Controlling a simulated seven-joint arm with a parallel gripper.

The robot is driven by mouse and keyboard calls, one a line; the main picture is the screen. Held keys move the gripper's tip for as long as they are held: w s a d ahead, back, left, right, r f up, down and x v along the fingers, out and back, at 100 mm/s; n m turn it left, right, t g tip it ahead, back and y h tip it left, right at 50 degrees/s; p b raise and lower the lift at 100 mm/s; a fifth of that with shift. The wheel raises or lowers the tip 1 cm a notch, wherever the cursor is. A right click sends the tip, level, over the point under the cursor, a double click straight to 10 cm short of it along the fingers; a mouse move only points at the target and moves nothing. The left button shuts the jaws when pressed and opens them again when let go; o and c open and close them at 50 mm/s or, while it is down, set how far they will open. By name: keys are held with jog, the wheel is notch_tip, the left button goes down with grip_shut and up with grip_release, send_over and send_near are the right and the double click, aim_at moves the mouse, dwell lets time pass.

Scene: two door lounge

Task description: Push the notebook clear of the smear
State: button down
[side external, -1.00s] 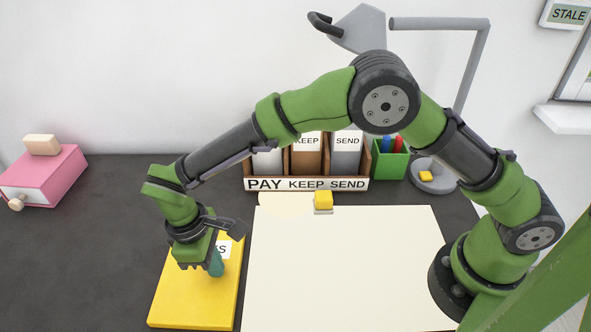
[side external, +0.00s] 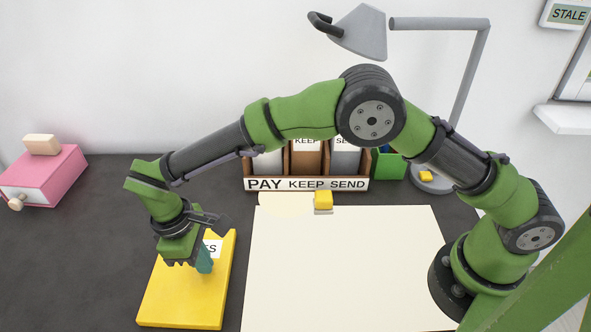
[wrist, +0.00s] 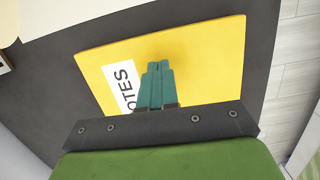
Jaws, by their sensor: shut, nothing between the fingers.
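The yellow notebook (side external: 185,295) lies flat on the dark desk, left of the large cream sheet, with a strip of dark desk between them. Its white label, partly hidden by my gripper, ends in "OTES" in the wrist view, where the notebook (wrist: 205,60) fills much of the picture. My gripper (side external: 205,264) points down over the notebook's upper half, its teal fingers shut together with nothing between them. The fingertips (wrist: 157,67) appear at or very near the cover; exact contact is hard to tell. I cannot make out a distinct smear.
The cream sheet (side external: 340,270) covers the middle of the desk. A yellow block on a grey base (side external: 323,201) sits at its far edge, beside a pale round patch (side external: 280,203). A letter sorter (side external: 306,184) stands behind. A pink box (side external: 45,178) is far left; desk between is clear.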

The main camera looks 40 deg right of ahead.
aim_at(191, 271)
notch_tip(191, 271, up, 16)
jog(key=w+a, duration=0.2)
jog(key=s+d+r+m+t+y, duration=0.1)
jog(key=d+r+m, duration=0.15)
jog(key=d, duration=0.55)
jog(key=s+d+r+m+t+y, duration=0.1)
jog(key=d+m+y, duration=0.15)
jog(key=d, duration=0.45)
jog(key=s+d+r+m+t, duration=0.1)
jog(key=s+d+m+t, duration=0.5)
jog(key=s+d, duration=0.8)
jog(key=d+m, duration=0.1)
jog(key=d, duration=0.3)
jog(key=shift+s+r+m+t, duration=0.3)
jog(key=shift+r, duration=0.1)
